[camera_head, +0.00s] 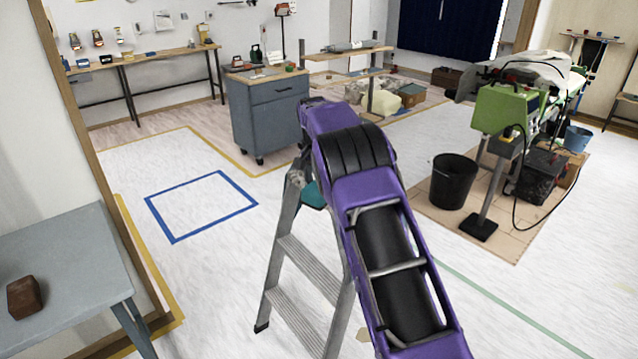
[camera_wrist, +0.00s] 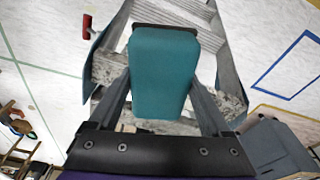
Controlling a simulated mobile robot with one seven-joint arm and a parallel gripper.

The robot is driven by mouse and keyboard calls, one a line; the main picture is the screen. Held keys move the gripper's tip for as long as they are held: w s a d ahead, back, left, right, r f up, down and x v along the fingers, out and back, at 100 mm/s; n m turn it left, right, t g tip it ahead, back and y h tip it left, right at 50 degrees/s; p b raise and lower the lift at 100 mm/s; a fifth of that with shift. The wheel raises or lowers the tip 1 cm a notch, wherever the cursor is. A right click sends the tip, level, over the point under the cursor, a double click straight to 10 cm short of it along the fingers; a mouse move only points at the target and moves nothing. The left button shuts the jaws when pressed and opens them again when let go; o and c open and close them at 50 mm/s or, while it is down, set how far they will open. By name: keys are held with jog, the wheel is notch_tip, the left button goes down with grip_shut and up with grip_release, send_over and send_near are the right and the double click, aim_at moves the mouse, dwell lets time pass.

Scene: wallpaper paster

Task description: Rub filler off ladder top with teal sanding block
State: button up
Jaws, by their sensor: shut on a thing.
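The teal sanding block (camera_wrist: 163,72) fills the middle of the wrist view, with a dark strip along its far edge. My gripper (camera_wrist: 160,88) is shut on it, one grey finger along each side. The grey metal ladder (camera_head: 310,268) stands upright in the head view, and its top is mostly behind my purple arm. A bit of the teal block (camera_head: 313,195) shows beside the arm at the ladder top. In the wrist view, pale speckled patches, probably filler (camera_wrist: 232,102), show on the ladder to the block's right. Whether the block touches the ladder top cannot be told.
A grey table (camera_head: 60,255) with a brown block (camera_head: 25,297) stands at the left. A grey cabinet (camera_head: 268,120) is behind the ladder. A black bucket (camera_head: 453,182) and a green machine (camera_head: 505,108) stand at the right. The floor left of the ladder is clear.

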jog(key=s+d+f+n, duration=0.2)
jog(key=s, duration=0.7)
jog(key=s+d+f+n, duration=0.2)
jog(key=s+f+n, duration=0.1)
jog(key=s, duration=0.5)
jog(key=s+d+f+n+y, duration=0.1)
jog(key=s+d+f+n, duration=0.1)
jog(key=s, duration=0.7)
jog(key=shift+s+f+n, duration=0.3)
jog(key=shift+f+n, duration=0.05)
jog(key=shift+n, duration=0.25)
jog(key=shift+d, duration=0.1)
jog(key=shift+w, duration=0.1)
